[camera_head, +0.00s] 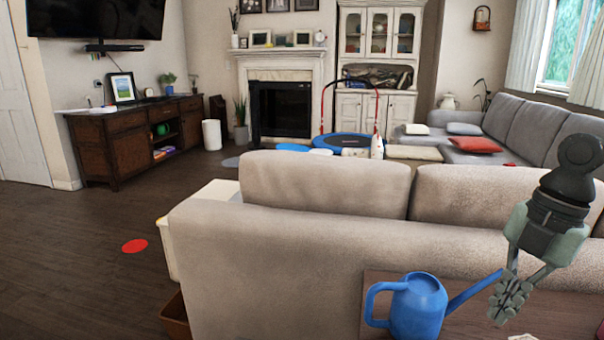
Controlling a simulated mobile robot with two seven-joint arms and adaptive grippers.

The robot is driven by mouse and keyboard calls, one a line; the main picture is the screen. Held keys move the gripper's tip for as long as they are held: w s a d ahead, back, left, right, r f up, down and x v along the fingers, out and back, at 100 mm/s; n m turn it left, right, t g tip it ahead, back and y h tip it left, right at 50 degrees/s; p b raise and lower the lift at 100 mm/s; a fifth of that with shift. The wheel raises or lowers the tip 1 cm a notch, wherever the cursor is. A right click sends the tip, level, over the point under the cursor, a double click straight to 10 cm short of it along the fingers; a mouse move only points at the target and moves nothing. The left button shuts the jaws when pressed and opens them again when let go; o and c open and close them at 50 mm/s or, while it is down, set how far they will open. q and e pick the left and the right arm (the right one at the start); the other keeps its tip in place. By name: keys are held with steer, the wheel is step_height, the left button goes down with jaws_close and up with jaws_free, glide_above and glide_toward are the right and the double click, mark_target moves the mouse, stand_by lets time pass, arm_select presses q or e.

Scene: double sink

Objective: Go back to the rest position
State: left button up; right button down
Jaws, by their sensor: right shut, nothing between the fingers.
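My right gripper (511,296) hangs at the lower right, fingers pointing down and to the left. It is shut and empty. It overlaps the end of the blue watering can's spout in the picture; I cannot tell whether they touch. The blue watering can (418,308) stands upright on a brown wooden table (560,312), with its handle to the left and its spout to the right. My left gripper is out of view.
The back of a beige sofa (300,255) rises just beyond the table.

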steer(key=s+d+f+m+t+y, duration=0.3)
steer(key=s+f+m+t+y, duration=0.5)
steer(key=s+f+m+y, duration=0.3)
step_height(320, 180, down, 20)
steer(key=s+d+f+m+g+h, duration=0.1)
steer(key=s+d+m+g+h, duration=0.1)
steer(key=m+g+h, duration=0.45)
steer(key=w+d+f+m+t+h, duration=0.1)
steer(key=d+f+m+t+h, duration=0.3)
steer(key=d+h, duration=0.6)
steer(key=s+a+f+m+g+y, duration=0.1)
steer(key=a+f, duration=0.2)
steer(key=a, duration=0.6)
steer(key=s+a+f+g+y, duration=0.1)
steer(key=a+f, duration=0.2)
steer(key=a, duration=0.5)
steer(key=shift+a+f+m, duration=0.15)
steer(key=shift+a+m, duration=0.2)
